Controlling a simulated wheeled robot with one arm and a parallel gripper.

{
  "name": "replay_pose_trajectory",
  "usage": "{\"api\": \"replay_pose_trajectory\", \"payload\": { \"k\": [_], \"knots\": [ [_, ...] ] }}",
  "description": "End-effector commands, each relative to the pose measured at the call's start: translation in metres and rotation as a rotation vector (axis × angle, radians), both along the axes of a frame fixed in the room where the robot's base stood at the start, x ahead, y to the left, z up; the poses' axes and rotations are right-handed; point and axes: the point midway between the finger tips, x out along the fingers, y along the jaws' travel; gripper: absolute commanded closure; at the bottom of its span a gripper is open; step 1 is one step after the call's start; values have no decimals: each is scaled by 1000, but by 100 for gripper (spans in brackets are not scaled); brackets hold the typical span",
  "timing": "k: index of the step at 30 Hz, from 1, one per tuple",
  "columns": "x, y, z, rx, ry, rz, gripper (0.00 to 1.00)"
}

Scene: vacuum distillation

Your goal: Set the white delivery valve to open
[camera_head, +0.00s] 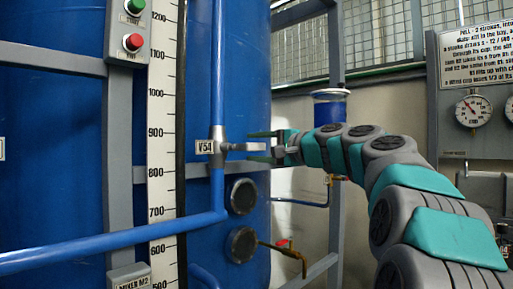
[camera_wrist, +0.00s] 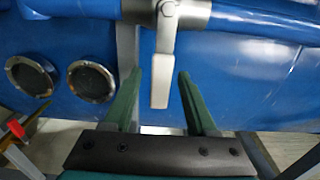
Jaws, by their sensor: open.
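The delivery valve, tagged V54, has a grey body (camera_head: 217,147) on a vertical blue pipe in the head view. Its pale lever (camera_head: 245,147) points right, level, across the line of the pipe. My gripper (camera_head: 262,147) comes from the right with its green fingers above and below the lever's end. In the wrist view the valve body (camera_wrist: 172,14) is at the top, and the whitish lever (camera_wrist: 161,80) reaches down between the open fingertips (camera_wrist: 158,78). Gaps show on both sides, so the fingers do not appear to touch it.
A blue tank (camera_head: 65,150) fills the left and centre, with a grey rail (camera_head: 50,57) and a level scale (camera_head: 161,120) before it. Two round ports (camera_head: 242,196) sit below the valve. A button box (camera_head: 130,28) is at upper left. A gauge panel (camera_head: 473,100) stands right.

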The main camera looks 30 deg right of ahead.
Motion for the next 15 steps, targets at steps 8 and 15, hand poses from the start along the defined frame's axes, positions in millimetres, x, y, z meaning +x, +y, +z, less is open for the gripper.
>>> {"api": "replay_pose_trajectory", "payload": {
  "k": [8,15],
  "knots": [
    [0,0,0,0,0,0,65],
    [0,0,0,0,0,-1,92]
  ]
}}
